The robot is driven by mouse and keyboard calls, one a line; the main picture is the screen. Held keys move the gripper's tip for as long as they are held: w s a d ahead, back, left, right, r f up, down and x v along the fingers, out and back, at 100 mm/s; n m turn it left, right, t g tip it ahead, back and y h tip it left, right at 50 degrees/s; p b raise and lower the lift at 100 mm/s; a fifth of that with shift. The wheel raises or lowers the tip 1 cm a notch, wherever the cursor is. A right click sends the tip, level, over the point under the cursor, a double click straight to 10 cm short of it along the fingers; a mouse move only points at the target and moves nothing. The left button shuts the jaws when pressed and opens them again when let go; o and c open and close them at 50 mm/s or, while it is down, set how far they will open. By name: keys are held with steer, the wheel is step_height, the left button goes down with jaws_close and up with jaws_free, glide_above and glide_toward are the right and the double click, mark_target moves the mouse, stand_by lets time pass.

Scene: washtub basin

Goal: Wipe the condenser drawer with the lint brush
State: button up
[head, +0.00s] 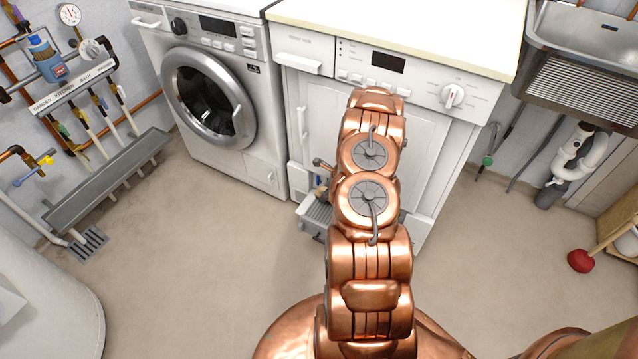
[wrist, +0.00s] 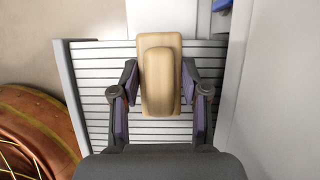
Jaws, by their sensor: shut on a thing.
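The lint brush (wrist: 158,70), a pale wooden block with a raised grip, is held between the two fingers of my gripper (wrist: 158,95) in the wrist view. Below it is the condenser drawer (wrist: 95,70), a grey slatted tray with a raised edge at the left. The brush lies over the slats; its underside is hidden, so I cannot tell whether it touches them. In the head view the drawer (head: 316,213) sticks out low at the front of the right-hand machine.
A washing machine (head: 212,98) with a round door stands left of the white dryer (head: 425,130). Its white front is close on the right in the wrist view. A long grey trough (head: 110,180) runs along the left wall. A red plunger (head: 580,261) stands at right. The floor between is clear.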

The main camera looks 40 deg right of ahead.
steer(key=v, duration=0.2)
steer(key=shift+w+r+p, duration=0.2)
steer(key=shift+r+p, duration=0.15)
steer(key=shift+r, duration=0.05)
steer(key=shift+a+r+p, duration=0.15)
steer(key=shift+r+p, duration=0.5)
steer(key=shift+r, duration=0.05)
steer(key=shift+r+p, duration=1.75)
steer(key=shift+r, duration=0.3)
